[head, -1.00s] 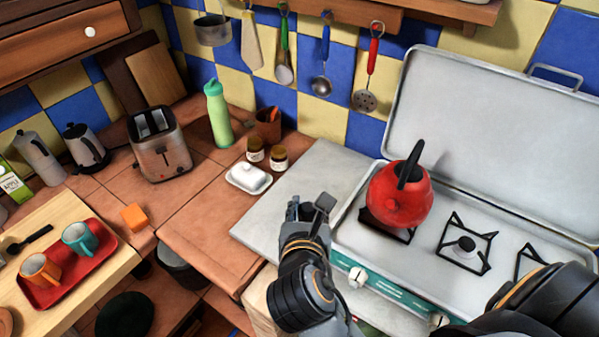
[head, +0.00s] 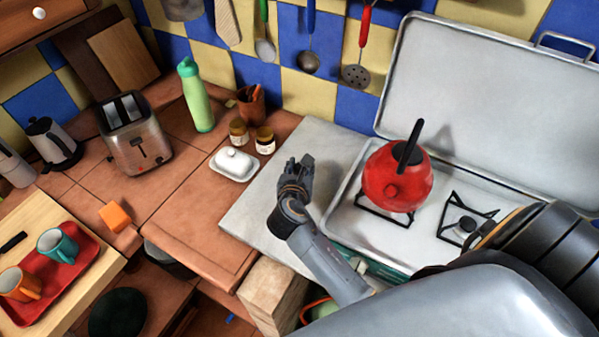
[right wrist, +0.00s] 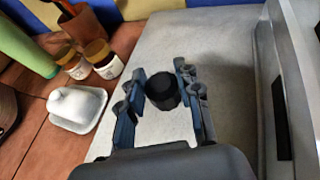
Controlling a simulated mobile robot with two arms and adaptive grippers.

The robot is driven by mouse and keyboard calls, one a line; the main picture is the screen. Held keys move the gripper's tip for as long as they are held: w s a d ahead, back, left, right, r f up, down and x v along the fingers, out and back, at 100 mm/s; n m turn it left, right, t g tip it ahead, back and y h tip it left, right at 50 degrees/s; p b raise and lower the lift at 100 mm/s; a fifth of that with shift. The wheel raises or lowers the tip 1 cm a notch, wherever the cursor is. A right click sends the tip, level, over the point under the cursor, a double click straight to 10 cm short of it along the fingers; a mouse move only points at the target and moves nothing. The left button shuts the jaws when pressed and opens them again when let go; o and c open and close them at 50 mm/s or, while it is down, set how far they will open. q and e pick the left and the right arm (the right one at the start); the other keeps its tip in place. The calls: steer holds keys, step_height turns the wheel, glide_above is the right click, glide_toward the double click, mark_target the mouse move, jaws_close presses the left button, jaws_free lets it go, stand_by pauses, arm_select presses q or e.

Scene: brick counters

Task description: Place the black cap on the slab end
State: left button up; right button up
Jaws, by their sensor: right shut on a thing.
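The black cap (right wrist: 162,92) is small, dark and round, and shows between my fingers in the right wrist view. My right gripper (right wrist: 160,84) is shut on it; the gripper also shows in the head view (head: 297,168), over the pale grey slab (head: 256,212) left of the stove. The slab also fills the middle of the right wrist view (right wrist: 222,42). I cannot tell how far the cap is above the slab. In the head view my fingers mostly hide the cap. My left gripper is not in view.
A white butter dish (head: 234,166) and two small jars (head: 265,140) stand on the tiles just left of the slab. The open camping stove (head: 338,215) with a red kettle (head: 395,180) stands to the right. The slab's bare surface around the gripper is clear.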

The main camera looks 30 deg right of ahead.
steer(key=shift+w+d+f, duration=0.15)
steer(key=shift+w+f, duration=0.3)
steer(key=shift+f, duration=0.1)
step_height(320, 180, down, 2)
steer(key=shift+f, duration=0.2)
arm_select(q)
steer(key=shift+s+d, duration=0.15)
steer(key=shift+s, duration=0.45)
arm_select(e)
steer(key=shift+f, duration=0.4)
steer(key=shift+f, duration=0.1)
steer(key=o, duration=0.8)
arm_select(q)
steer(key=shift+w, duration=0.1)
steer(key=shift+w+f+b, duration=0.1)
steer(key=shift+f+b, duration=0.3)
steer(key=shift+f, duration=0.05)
arm_select(e)
steer(key=v, duration=1.2)
